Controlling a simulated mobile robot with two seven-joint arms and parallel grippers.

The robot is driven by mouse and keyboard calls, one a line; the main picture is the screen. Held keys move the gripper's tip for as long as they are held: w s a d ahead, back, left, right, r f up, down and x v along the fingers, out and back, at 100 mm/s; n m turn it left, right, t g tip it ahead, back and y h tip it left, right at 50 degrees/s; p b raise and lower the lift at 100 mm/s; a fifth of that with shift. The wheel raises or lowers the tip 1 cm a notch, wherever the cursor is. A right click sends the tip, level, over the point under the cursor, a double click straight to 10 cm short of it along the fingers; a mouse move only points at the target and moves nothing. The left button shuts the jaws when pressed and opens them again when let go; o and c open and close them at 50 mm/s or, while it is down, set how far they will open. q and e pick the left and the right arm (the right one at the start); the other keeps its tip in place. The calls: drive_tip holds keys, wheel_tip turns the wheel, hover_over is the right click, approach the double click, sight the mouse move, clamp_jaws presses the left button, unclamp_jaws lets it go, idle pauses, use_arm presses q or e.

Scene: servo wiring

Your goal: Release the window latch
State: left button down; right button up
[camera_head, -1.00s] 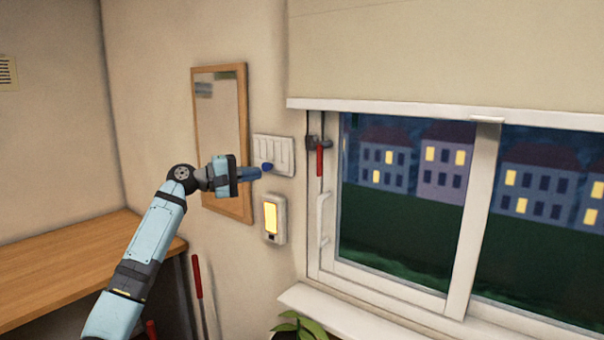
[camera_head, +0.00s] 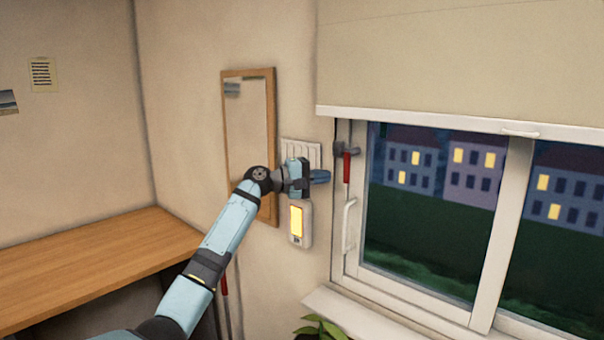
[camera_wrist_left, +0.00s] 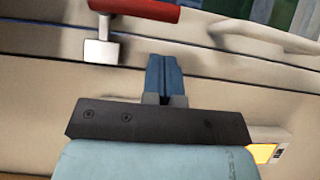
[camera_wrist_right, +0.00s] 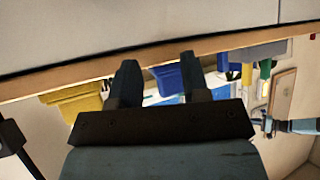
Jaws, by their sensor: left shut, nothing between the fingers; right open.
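The window latch (camera_head: 347,165) is a red handle hanging from a dark bracket on the left side of the window frame. In the left wrist view the red handle (camera_wrist_left: 140,9) lies at the top, with a pale metal block (camera_wrist_left: 101,50) below it. My left gripper (camera_head: 325,176) is shut and empty, just left of the latch in the head view and apart from it. Its closed blue fingers (camera_wrist_left: 164,74) show in the left wrist view, below and right of the block. My right gripper (camera_wrist_right: 157,72) is open and empty, away from the window.
A white switch plate (camera_head: 301,150) is partly behind my left gripper, with a lit panel (camera_head: 297,222) below. A white window handle (camera_head: 348,226) is under the latch. A mirror (camera_head: 249,130) hangs left. In the right wrist view, yellow (camera_wrist_right: 75,103) and blue bins stand near.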

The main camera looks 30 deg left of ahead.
sight(344, 181)
use_arm(q)
drive_tip(key=shift+d, duration=1.55)
use_arm(e)
drive_tip(key=shift+r, duration=0.6)
